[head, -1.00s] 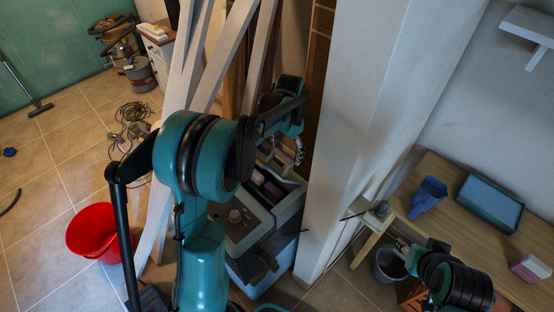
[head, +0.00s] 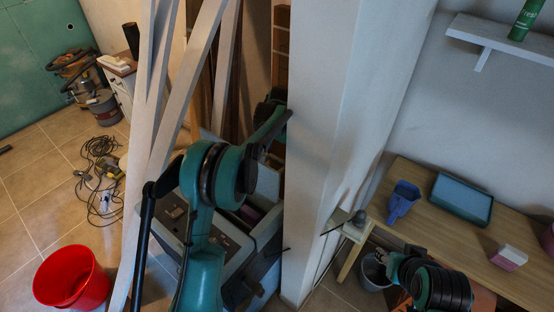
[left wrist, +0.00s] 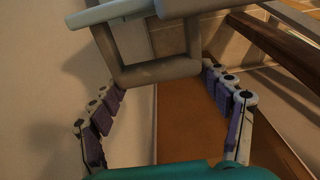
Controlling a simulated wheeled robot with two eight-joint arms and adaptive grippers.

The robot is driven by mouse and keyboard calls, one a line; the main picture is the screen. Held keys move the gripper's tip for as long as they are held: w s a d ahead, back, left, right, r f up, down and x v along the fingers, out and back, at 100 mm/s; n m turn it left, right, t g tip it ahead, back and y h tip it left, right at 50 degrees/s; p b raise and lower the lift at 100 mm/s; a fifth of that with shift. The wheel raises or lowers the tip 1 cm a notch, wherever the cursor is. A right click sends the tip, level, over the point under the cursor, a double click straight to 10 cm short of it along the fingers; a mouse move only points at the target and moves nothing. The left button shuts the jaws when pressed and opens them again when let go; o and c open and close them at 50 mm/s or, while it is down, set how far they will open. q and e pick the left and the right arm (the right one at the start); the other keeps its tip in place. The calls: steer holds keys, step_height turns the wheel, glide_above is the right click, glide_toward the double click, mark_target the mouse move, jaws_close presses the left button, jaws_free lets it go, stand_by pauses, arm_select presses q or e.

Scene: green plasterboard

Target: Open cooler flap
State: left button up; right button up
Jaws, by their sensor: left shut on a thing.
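The grey-blue cooler (head: 268,226) stands on the floor behind my left arm, beside the white pillar. Part of its top looks open, with a pinkish item inside. The other top panel (head: 172,209) lies flat, partly covered by my arm. In the head view my left arm reaches over the cooler and its fingers are hidden. In the left wrist view my left gripper (left wrist: 162,84) has its purple-padded fingers on either side of a grey loop-shaped part (left wrist: 155,72), apparently the cooler's flap or handle. My right gripper (head: 382,258) is small near a grey bucket; its jaws are unclear.
The white pillar (head: 335,150) stands close to the cooler's right side. Slanted pale beams (head: 190,90) rise on its left. A red bucket (head: 72,278) is on the floor at left. A wooden table (head: 430,235) with a blue tray (head: 462,196) stands at right.

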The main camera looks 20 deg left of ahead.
arm_select(q)
steer(key=shift+w+d+f, duration=0.1)
steer(key=shift+w+d, duration=0.05)
steer(key=shift+w, duration=0.05)
stand_by(0.3)
steer(key=o, duration=1.7)
steer(key=shift+w+f, duration=0.1)
step_height(320, 180, up, 12)
